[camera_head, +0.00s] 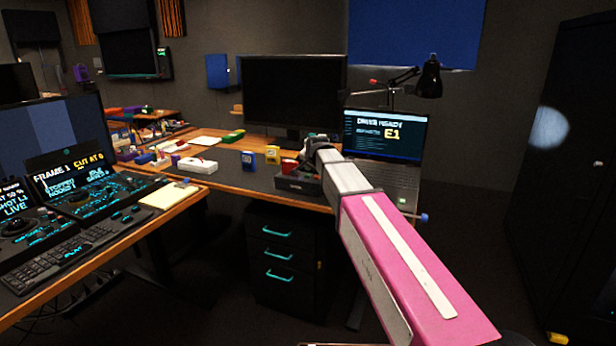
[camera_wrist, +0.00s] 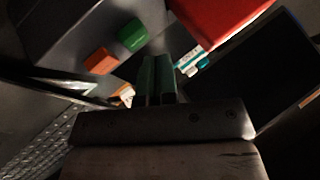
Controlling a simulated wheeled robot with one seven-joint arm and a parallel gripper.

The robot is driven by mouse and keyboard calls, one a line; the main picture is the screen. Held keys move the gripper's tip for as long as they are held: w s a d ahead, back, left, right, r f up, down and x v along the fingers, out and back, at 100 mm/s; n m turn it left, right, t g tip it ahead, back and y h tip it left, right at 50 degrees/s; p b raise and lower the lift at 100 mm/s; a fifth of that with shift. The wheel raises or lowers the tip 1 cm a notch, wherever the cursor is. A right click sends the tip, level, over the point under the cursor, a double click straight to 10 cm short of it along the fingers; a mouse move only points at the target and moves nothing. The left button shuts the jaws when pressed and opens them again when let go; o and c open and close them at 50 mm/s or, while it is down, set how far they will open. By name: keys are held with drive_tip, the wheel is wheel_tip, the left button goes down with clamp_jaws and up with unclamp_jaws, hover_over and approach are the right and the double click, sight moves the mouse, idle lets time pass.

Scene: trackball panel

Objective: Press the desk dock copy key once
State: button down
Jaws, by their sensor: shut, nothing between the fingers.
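In the wrist view a grey dock surface (camera_wrist: 75,40) carries an orange key (camera_wrist: 99,61) and a green key (camera_wrist: 132,35). No lettering is readable on either, so I cannot tell which is the copy key. My gripper's fingertips (camera_wrist: 158,65) are together and empty, to the right of the orange key and below the green key in the picture. I cannot tell their height above the dock. In the head view my gripper (camera_head: 310,160) is over the right part of the rear desk (camera_head: 235,180), in front of the laptop (camera_head: 383,138), and my arm hides the keys.
A dark tray (camera_head: 298,185) and a red item (camera_head: 289,166) lie beside my gripper; the red item also shows in the wrist view (camera_wrist: 218,20). The laptop keyboard (camera_wrist: 40,145) is at lower left there. A desk lamp (camera_head: 429,78) stands behind the laptop.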

sight(309, 175)
drive_tip(key=shift+f, duration=0.15)
drive_tip(key=shift+f, duration=0.25)
drive_tip(key=shift+f, duration=0.4)
idle(0.8)
drive_tip(key=shift+r, duration=0.85)
drive_tip(key=shift+r, duration=2.5)
